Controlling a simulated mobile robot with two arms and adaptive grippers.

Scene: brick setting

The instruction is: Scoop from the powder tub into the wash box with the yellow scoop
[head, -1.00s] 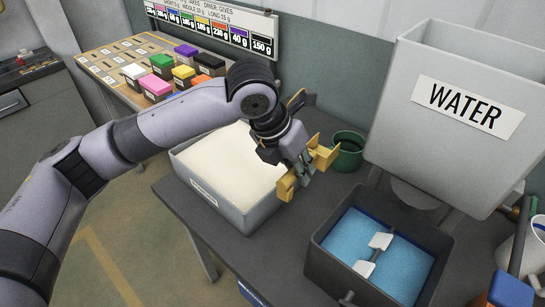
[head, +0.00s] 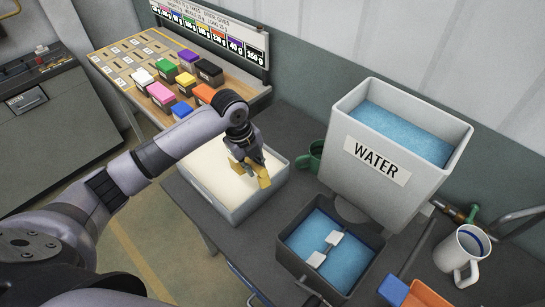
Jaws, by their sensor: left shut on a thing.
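The powder tub (head: 236,210) is a grey box full of white powder on the dark bench. My left gripper (head: 248,164) is over the right half of the tub, shut on the yellow scoop (head: 263,180). The scoop is low over the powder, near the tub's front right side. The gripper hides part of the scoop, and I cannot tell whether it touches the powder or holds any. The wash box (head: 365,281) is an open dark box right of the tub, with blue water and white paddles inside. My right gripper is not in view.
A large grey tank labelled WATER (head: 385,185) stands behind the wash box. Several coloured boxes (head: 160,94) sit on the side table at the back left.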

